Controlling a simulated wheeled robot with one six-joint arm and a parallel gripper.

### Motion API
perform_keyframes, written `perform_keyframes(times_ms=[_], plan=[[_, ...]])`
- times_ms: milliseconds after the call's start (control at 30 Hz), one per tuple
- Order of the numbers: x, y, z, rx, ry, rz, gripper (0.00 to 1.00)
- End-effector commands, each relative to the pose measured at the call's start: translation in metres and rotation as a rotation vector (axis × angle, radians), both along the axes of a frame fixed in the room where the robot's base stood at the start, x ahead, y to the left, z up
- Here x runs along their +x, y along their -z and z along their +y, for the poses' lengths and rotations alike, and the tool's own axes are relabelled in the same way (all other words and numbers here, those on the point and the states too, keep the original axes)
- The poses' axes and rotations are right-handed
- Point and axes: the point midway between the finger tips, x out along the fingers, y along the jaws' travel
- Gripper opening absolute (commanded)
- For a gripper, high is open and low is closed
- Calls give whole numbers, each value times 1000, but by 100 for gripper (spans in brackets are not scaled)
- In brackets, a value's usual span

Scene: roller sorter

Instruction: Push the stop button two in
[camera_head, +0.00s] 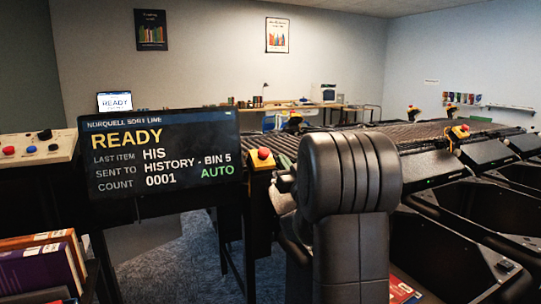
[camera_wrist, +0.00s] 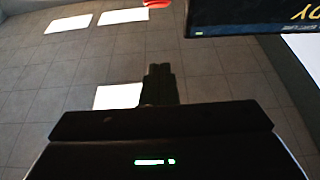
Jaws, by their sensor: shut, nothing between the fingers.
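Several red stop buttons on yellow boxes show in the head view. The nearest stop button (camera_head: 263,154) is just right of the display. I cannot read which one is number two. My gripper (camera_wrist: 160,70) is shut and empty in the wrist view, over the grey tiled floor. It touches no button there. In the head view my black arm stands in front of the rollers, and my fingertips cannot be made out.
The display (camera_head: 160,153) reads READY and AUTO; its edge also shows in the wrist view (camera_wrist: 240,28). A control panel (camera_head: 35,148) with red, blue and black knobs is at far left, above books (camera_head: 45,265). Black bins (camera_head: 450,255) line the right. Carpet shows below the display.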

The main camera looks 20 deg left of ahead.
Motion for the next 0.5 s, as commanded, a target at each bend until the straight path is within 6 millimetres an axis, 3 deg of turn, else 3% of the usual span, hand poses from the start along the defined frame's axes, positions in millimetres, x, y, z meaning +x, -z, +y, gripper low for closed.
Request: perform_keyframes(times_ms=[167,500], plan=[[10,-7,12,-1,-1,0,0],[51,-32,60,0,-1,0,0]])
